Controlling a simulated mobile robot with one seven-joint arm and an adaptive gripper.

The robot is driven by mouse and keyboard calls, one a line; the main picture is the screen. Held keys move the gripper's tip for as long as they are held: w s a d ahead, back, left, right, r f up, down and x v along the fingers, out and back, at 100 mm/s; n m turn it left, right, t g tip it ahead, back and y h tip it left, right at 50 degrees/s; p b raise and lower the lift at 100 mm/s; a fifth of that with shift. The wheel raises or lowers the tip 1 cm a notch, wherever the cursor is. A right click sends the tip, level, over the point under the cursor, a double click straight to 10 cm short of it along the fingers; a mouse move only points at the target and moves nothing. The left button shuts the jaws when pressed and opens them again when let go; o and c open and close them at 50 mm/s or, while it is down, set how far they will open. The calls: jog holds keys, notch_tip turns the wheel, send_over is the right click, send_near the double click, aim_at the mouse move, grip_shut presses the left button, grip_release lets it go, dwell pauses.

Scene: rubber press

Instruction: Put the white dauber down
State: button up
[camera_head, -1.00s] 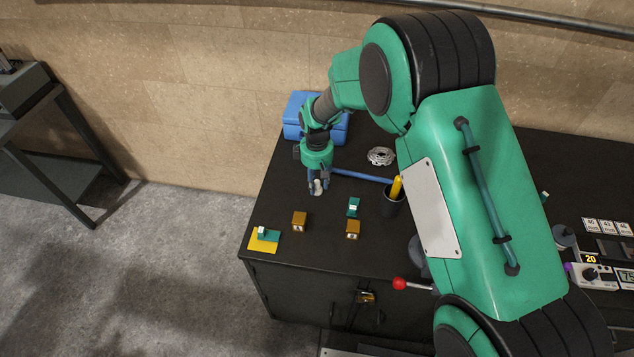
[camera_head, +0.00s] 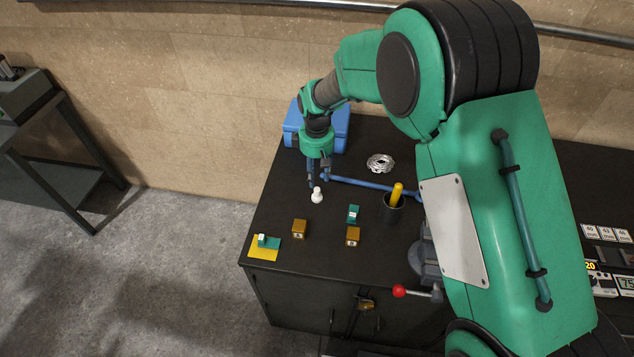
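The white dauber (camera_head: 317,195) stands upright on the dark tabletop (camera_head: 345,265), with its knob end up. My gripper (camera_head: 318,181) is just behind and above it, pointing down. Its two fingers look spread, with nothing seen between them. The dauber looks clear of the fingers, though a light touch at its top cannot be ruled out.
Two brown blocks (camera_head: 299,229) (camera_head: 353,236) and a green piece (camera_head: 353,214) lie nearby. A yellow-green pad (camera_head: 265,247) is at the front left corner. A dark cup (camera_head: 390,208), a blue bar (camera_head: 365,184), a silver ring (camera_head: 380,163) and a blue case (camera_head: 293,125) are around.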

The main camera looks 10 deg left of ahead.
aim_at(318, 189)
jog(key=shift+r, duration=2.05)
jog(key=shift+r, duration=0.1)
jog(key=s+d+r+m+t, duration=0.1)
jog(key=s+d+r+m, duration=0.2)
jog(key=s+d+r, duration=0.55)
jog(key=s+d+r+m+t, duration=0.2)
jog(key=s+d+r+m, duration=0.1)
jog(key=d+r, duration=0.95)
jog(key=s+d+r+m+t, duration=0.1)
jog(key=s+d+r+m, duration=0.1)
jog(key=s+d, duration=0.2)
jog(key=s+d+r+m, duration=0.2)
jog(key=s+d+m, duration=0.1)
jog(key=s, duration=0.8)
jog(key=s+d+r+m+t, duration=0.1)
jog(key=s+d+r+m, duration=0.1)
jog(key=s+d, duration=0.2)
jog(key=s, duration=0.3)
jog(key=shift+s+d+r+m+t, duration=0.25)
jog(key=shift+s+d+m+t, duration=0.05)
jog(key=shift+s+d, duration=0.1)
